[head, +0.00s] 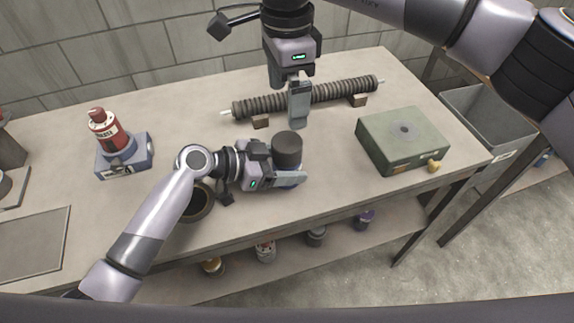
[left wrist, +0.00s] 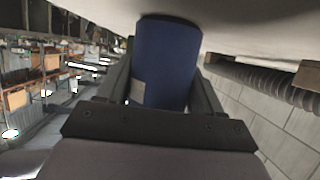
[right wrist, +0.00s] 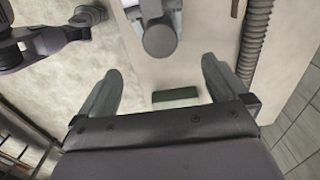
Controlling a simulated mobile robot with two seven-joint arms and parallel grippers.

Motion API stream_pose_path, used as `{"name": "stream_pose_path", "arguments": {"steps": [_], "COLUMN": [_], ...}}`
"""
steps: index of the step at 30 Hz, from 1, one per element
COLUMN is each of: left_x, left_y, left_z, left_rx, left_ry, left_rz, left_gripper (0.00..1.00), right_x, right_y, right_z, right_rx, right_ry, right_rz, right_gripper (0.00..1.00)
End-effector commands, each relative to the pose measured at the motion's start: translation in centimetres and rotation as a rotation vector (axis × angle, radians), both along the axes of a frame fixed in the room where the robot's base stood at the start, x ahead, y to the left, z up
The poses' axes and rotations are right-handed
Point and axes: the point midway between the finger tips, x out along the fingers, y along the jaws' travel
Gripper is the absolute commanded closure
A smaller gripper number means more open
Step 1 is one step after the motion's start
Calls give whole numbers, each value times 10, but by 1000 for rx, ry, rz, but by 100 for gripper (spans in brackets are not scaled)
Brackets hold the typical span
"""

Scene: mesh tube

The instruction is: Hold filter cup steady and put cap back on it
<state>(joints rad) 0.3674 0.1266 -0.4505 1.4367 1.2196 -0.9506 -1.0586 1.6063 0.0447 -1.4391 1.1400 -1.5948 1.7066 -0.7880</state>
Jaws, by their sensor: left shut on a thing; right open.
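The filter cup is dark blue; a small part (head: 287,164) shows in the head view, and its blue wall (left wrist: 168,60) fills the middle of the left wrist view. My left gripper (head: 290,178) is shut around it, holding it upright by the table's front. A dark grey round cap (head: 287,147) sits on top of the cup; it also shows in the right wrist view (right wrist: 159,41). Whether it is fully seated I cannot tell. My right gripper (head: 299,112) is open and empty, pointing down behind the cup and apart from the cap.
A ribbed grey tube (head: 330,93) lies on wooden blocks behind. A green box (head: 400,135) stands right and a red bottle on a blue-grey stand (head: 110,133) left. A dark round dish (head: 199,201) lies under my left arm. The table (head: 335,180) is clear right of the cup.

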Motion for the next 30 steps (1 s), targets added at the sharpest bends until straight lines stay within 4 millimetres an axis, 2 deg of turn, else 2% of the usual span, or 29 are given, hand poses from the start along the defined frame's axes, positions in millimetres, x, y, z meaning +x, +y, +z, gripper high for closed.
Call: {"name": "stream_pose_path", "arguments": {"steps": [3,7,18,19,21,22,30], "left_x": [0,0,0,0,0,0,0], "left_y": [0,0,0,0,0,0,0], "left_z": [0,0,1,1,1,1,0], "left_rx": [-1,-1,-1,-1,-1,-1,0], "left_ry": [0,0,0,0,0,0,0], "left_rz": [0,0,0,0,0,0,0], "left_gripper": [100,100,100,31,8,4,4], "right_x": [0,0,0,0,0,0,0], "right_y": [0,0,0,0,0,0,0], "right_z": [22,36,42,42,41,41,41], "right_rx": [1,1,0,0,0,0,0], "right_ry": [-3,-1,1,1,1,1,1], "right_rz": [0,-1,0,0,0,0,0], "right_gripper": [0,0,0,0,0,0,0]}}
